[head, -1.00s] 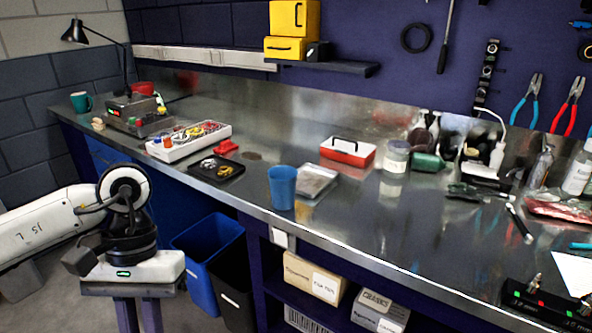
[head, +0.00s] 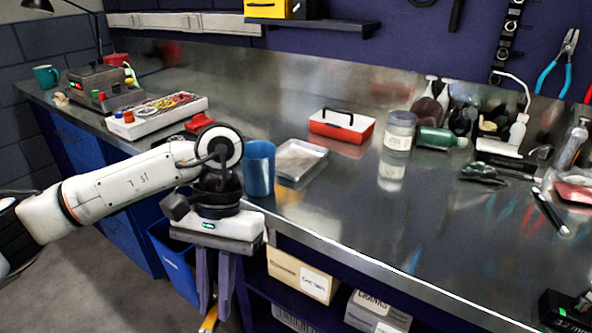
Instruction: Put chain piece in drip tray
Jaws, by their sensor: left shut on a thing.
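My left gripper (head: 214,300) hangs fingers down in front of the bench's front edge, lower than the bench top. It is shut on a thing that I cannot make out. A small yellow-orange patch shows by its fingertips at the bottom edge; I cannot tell whether it is held. A shallow silver metal tray (head: 300,161), which looks like the drip tray, lies on the bench behind and right of the gripper. It looks empty. I cannot make out a chain piece. My right gripper is not in view.
A blue cup (head: 259,170) stands just left of the metal tray, near the front edge. A white parts tray (head: 157,115) is at left. The bench's front middle is clear.

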